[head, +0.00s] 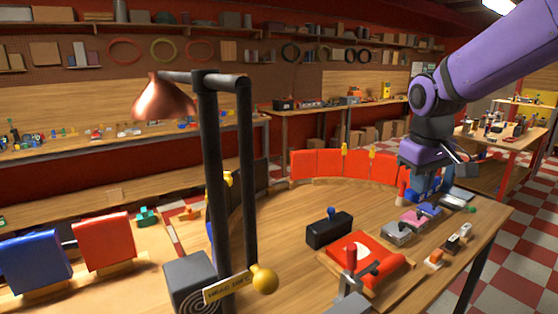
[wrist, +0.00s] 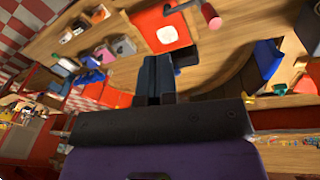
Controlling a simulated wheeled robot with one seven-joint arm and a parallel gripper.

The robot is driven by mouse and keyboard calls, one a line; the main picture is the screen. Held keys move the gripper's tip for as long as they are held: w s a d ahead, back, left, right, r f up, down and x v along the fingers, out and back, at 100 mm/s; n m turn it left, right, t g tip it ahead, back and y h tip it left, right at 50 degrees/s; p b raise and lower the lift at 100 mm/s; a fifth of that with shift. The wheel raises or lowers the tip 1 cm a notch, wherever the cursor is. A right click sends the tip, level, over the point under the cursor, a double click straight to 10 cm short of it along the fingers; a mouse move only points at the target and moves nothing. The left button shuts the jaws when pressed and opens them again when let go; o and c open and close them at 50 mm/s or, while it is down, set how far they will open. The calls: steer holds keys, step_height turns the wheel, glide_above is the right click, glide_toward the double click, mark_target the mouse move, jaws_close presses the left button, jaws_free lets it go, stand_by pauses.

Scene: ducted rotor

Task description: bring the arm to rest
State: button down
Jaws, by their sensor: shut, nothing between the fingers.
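My purple arm comes in from the upper right in the head view. My gripper (head: 424,190) hangs at its end, pointing down above the right back part of the wooden workbench (head: 290,215). In the wrist view my gripper (wrist: 154,70) shows its dark blue fingers close together, shut with nothing between them. The exact height of the fingertips above the bench is hard to tell.
A black lamp stand (head: 211,180) with a copper shade (head: 163,99) rises at the front. A black box (head: 329,230), a red fixture (head: 365,260) and small parts stand on the bench. Red panels (head: 320,163) line its back edge.

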steer(key=s+d+r+m+t, duration=0.1)
steer(key=s+r+t, duration=0.1)
steer(key=s, duration=0.8)
steer(key=s+r+m+t+y, duration=0.1)
steer(key=s+r+m+t, duration=0.1)
steer(key=s, duration=0.9)
steer(key=shift+s+d+m, duration=0.3)
steer(key=shift+d, duration=0.05)
